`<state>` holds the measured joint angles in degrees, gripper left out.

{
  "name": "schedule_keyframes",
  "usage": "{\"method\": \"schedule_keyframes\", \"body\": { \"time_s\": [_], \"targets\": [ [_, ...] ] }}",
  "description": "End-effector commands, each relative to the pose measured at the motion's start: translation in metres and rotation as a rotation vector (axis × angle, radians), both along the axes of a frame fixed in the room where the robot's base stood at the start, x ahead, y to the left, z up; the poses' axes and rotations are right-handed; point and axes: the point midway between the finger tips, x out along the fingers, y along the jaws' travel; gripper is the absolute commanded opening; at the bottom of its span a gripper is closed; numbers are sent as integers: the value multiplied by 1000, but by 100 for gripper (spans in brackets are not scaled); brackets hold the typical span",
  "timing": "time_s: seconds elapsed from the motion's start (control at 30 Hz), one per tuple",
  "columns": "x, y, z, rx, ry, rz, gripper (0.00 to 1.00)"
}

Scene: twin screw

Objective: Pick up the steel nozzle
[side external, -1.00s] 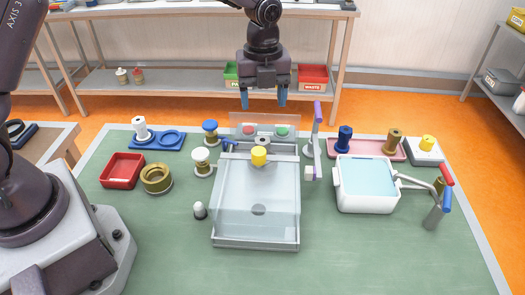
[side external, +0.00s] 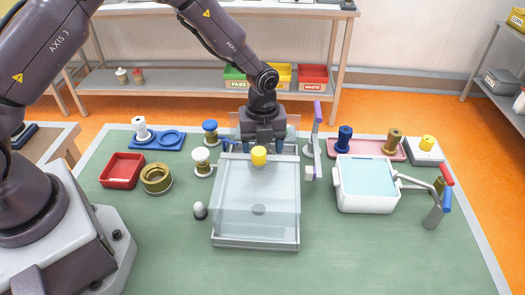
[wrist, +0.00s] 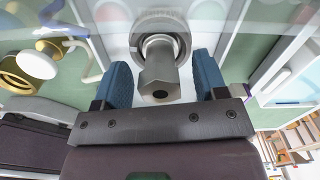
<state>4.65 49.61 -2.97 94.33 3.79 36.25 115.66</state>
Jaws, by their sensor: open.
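The steel nozzle (wrist: 159,72) shows in the wrist view as a grey metal piece with a hexagonal end and a dark hole. It sits in a round grey collar (wrist: 160,30). My gripper (wrist: 162,68) is open, with one blue finger on each side of the nozzle and a visible gap on both sides. The nozzle is hidden there.
A purple-topped upright lever (side external: 317,125) stands close right of my gripper. White-topped (side external: 201,156) and blue-topped (side external: 210,127) spools stand to the left. A white tub (side external: 366,202) is at right, a red tray (side external: 122,170) at left. The front of the green table is clear.

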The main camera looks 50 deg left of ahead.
Motion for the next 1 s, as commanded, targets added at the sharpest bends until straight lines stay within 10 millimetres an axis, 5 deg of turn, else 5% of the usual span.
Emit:
{"method": "schedule_keyframes", "body": {
  "time_s": [0.3,0.57,1.0],
  "targets": [
    [0,0,-5,0,-2,0,63],
    [0,0,-5,0,-2,0,7],
    [1,0,7,-1,-4,0,7]
  ]
}}
